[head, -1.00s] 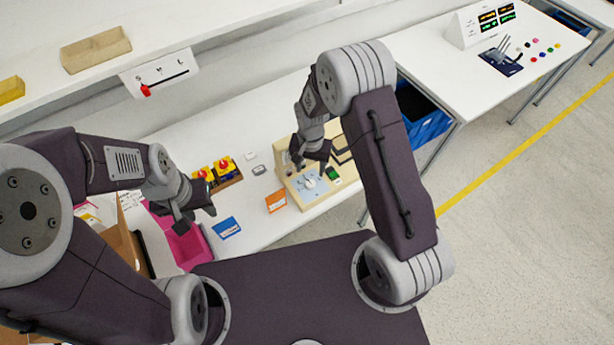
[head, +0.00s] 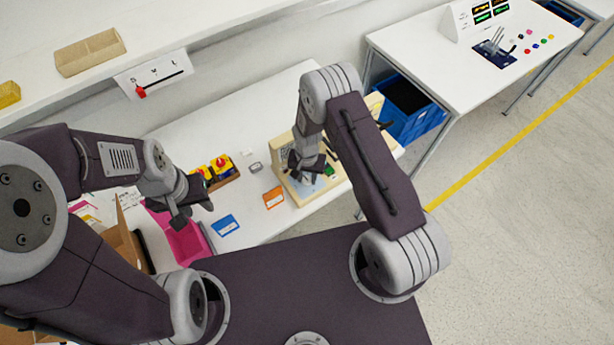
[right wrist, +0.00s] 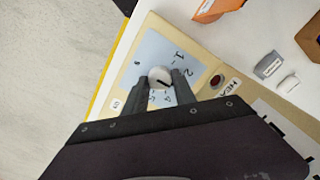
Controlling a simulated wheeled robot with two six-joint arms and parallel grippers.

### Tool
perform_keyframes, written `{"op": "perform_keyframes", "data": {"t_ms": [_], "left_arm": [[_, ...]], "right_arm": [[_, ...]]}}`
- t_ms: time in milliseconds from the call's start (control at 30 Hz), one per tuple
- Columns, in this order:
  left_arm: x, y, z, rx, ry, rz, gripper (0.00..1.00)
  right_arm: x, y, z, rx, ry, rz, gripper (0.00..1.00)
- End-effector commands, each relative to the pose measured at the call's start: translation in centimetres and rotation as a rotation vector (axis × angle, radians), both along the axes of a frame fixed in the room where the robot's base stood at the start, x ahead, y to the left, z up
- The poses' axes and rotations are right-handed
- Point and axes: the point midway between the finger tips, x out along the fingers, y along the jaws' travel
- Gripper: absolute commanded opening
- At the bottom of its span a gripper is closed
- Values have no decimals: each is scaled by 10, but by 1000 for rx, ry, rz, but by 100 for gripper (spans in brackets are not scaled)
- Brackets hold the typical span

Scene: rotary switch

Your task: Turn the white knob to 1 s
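The white knob (right wrist: 159,79) sits on a light blue dial plate (right wrist: 150,50) with printed figures in the right wrist view. A dark pointer mark on it points to the lower right there. My right gripper (right wrist: 160,84) is open, with one finger on each side of the knob; I cannot tell whether they touch it. In the head view my right gripper (head: 306,174) is over the beige panel (head: 283,175) and hides the knob. My left gripper (head: 194,212) is open and empty, above the pink bin (head: 188,243).
On the panel a red-brown button (right wrist: 216,80) lies close to the right finger. A green part (head: 329,171) stands beside the dial. Orange (head: 273,198) and blue (head: 225,226) boxes lie left of the panel. A blue crate (head: 420,118) is at the right.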

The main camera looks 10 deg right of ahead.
Motion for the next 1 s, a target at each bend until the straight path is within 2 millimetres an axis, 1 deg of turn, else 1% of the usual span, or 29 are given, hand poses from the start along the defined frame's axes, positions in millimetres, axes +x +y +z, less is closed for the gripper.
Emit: {"op": "perform_keyframes", "data": {"t_ms": [33, 67, 300, 467, 667, 1000], "left_arm": [[0, 0, 0, 0, 0, 0, 36], [0, 0, 0, 0, 0, 0, 36], [0, 0, -1, 0, 0, 0, 36], [0, 0, -5, 0, 0, 0, 36], [0, 0, -12, 0, 0, 0, 36], [0, 0, -25, 0, 0, 0, 36]], "right_arm": [[0, 0, 0, 0, 0, 0, 7], [0, 0, 0, 0, 0, 0, 0], [0, 0, 0, 0, 0, 15, 0], [0, 0, -1, 0, 1, 74, 0], [0, 0, -1, 0, -1, 219, 0], [0, 0, -1, 0, 1, 541, 0]]}}
